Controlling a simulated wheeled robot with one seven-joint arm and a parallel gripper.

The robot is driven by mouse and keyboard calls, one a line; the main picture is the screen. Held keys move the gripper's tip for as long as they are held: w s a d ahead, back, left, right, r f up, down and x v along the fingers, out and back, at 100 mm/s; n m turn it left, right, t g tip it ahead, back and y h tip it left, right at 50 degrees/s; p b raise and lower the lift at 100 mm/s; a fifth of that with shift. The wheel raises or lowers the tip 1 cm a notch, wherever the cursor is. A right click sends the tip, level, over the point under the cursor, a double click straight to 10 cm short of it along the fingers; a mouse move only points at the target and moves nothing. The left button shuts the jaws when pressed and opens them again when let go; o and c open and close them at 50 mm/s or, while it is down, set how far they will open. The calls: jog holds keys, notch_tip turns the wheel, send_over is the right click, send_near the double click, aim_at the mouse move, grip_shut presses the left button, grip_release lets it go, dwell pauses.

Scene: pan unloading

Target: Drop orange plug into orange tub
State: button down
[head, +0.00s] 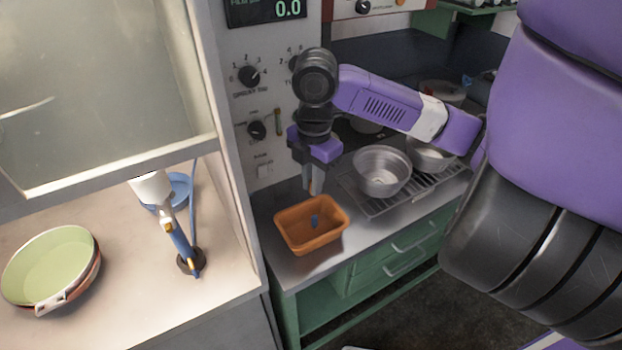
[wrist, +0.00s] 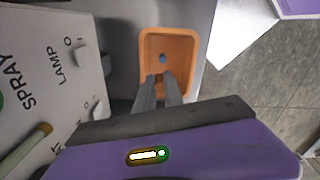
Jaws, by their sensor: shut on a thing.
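The orange tub (head: 328,243) stands on the metal counter at the middle of the head view. It also shows beyond my fingers in the wrist view (wrist: 188,37). My gripper (head: 314,190) points down above the tub's back part. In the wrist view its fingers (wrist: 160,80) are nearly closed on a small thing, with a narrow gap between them. Orange shows in that gap, but the plug's outline does not stand out from the tub behind it. A small blue thing (head: 315,221) is inside the tub and also shows in the wrist view (wrist: 162,59).
A metal bowl (head: 381,172) stands on a wire rack right of the tub, with another bowl (head: 432,153) behind it. A control panel (head: 262,100) rises close behind and left of my gripper. A green pan (head: 50,262) lies on the left counter.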

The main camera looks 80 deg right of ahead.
jog(key=shift+f+b, duration=1)
jog(key=shift+f, duration=0.75)
jog(key=c, duration=1.4)
grip_release()
jog(key=shift+o, duration=0.2)
jog(key=shift+r, duration=0.15)
notch_tip(320, 180, up, 8)
jog(key=shift+s+f, duration=0.1)
jog(key=shift+f, duration=0.1)
jog(key=shift+s+a, duration=0.1)
